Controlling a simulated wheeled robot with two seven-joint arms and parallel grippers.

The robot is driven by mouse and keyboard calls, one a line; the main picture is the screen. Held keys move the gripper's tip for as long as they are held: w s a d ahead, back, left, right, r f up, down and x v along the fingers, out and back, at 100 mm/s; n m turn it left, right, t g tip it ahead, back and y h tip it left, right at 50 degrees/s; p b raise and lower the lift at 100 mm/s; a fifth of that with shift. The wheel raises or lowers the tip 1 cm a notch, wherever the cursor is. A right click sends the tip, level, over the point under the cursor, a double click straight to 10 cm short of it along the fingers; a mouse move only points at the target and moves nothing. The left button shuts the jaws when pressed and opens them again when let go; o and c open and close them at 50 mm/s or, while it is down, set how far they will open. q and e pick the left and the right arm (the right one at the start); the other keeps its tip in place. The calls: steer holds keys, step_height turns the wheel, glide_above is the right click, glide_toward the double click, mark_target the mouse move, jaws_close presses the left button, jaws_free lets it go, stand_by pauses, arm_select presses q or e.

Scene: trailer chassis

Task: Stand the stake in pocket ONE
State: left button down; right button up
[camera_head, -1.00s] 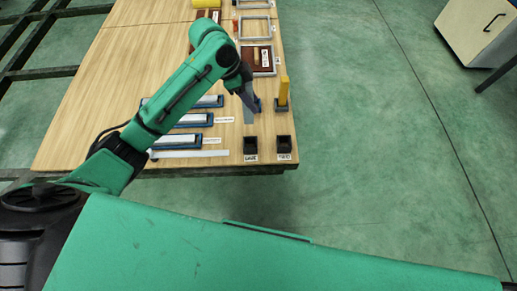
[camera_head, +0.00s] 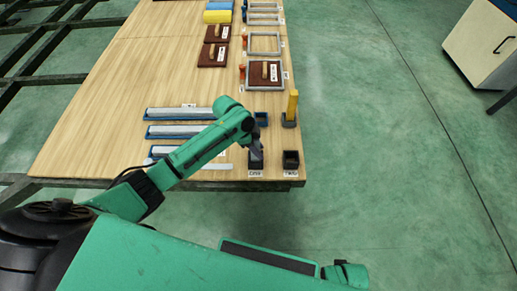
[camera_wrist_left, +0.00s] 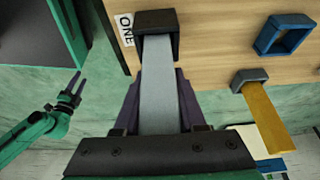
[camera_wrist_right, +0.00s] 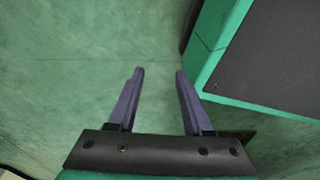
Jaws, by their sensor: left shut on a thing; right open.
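My left gripper (camera_head: 256,147) is shut on a grey bar-like stake (camera_wrist_left: 159,90) and is over pocket ONE (camera_head: 256,164). In the left wrist view the stake runs lengthwise between the fingers to the dark square pocket labelled ONE (camera_wrist_left: 170,18). Its far end is at the pocket's mouth; how deep it sits inside cannot be told. In the head view the arm and gripper hide most of the stake. My right gripper (camera_wrist_right: 160,75) is open and empty over the green floor, away from the table.
Pocket TWO (camera_head: 291,160) stands right of pocket ONE and looks empty. Behind it a yellow stake (camera_head: 292,106) stands in a grey holder. A blue square holder (camera_wrist_left: 284,35) is close by. Blue trays with pale bars (camera_head: 178,113) lie left. The table's front edge is near.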

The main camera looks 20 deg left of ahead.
arm_select(q)
steer(key=shift+c, duration=2.4)
jaws_free()
steer(key=shift+a+r, duration=0.1)
steer(key=shift+r, duration=0.35)
steer(key=p+v, duration=0.3)
steer(key=v, duration=0.8)
arm_select(e)
steer(key=s+d+f, duration=0.1)
steer(key=s, duration=0.5)
steer(key=shift+d, duration=0.2)
arm_select(q)
steer(key=shift+s, duration=0.1)
arm_select(e)
steer(key=shift+s+f, duration=0.1)
steer(key=shift+s, duration=0.1)
